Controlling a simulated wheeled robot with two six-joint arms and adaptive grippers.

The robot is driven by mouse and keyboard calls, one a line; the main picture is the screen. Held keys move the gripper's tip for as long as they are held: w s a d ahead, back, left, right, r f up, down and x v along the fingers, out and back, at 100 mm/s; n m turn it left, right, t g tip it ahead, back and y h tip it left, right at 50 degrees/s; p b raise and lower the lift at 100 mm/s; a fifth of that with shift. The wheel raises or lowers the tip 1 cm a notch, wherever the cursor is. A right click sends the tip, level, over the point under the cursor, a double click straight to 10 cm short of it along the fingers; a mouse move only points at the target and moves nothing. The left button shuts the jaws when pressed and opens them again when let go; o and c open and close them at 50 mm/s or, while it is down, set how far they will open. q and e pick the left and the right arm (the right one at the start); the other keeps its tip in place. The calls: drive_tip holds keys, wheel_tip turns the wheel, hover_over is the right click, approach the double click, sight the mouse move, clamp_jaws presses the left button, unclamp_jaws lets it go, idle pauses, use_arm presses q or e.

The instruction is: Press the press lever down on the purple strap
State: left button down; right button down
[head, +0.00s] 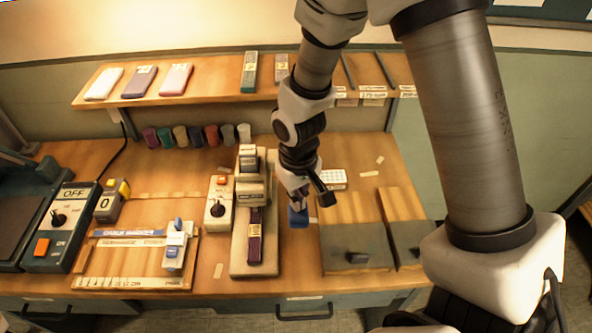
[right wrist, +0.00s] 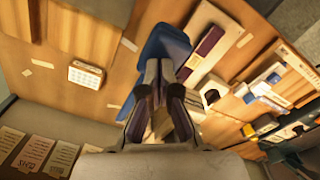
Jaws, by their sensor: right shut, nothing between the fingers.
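The purple strap (head: 255,238) lies lengthwise on the bed of the beige press (head: 252,190), its far end under the press head. In the right wrist view the strap (right wrist: 204,47) shows beside the blue part. The blue part (head: 298,217), which looks like the press lever's grip, is to the right of the press; it also shows in the right wrist view (right wrist: 166,46). My right gripper (head: 300,199) is shut and empty, its fingertips just over the blue grip. I cannot tell whether they touch. The lever's arm is mostly hidden by my gripper. My left gripper is not in view.
A switch box with a black knob (head: 217,208) stands close left of the press. A jig with a blue-handled slider (head: 175,247) is farther left. Grey-faced wooden boards (head: 357,248) lie at right. A white calculator-like pad (head: 333,179) and colored spools (head: 197,135) sit behind.

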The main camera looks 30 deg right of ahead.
wheel_tip(320, 180, up, 9)
drive_tip(key=p, duration=0.8)
drive_tip(key=shift+r, duration=0.1)
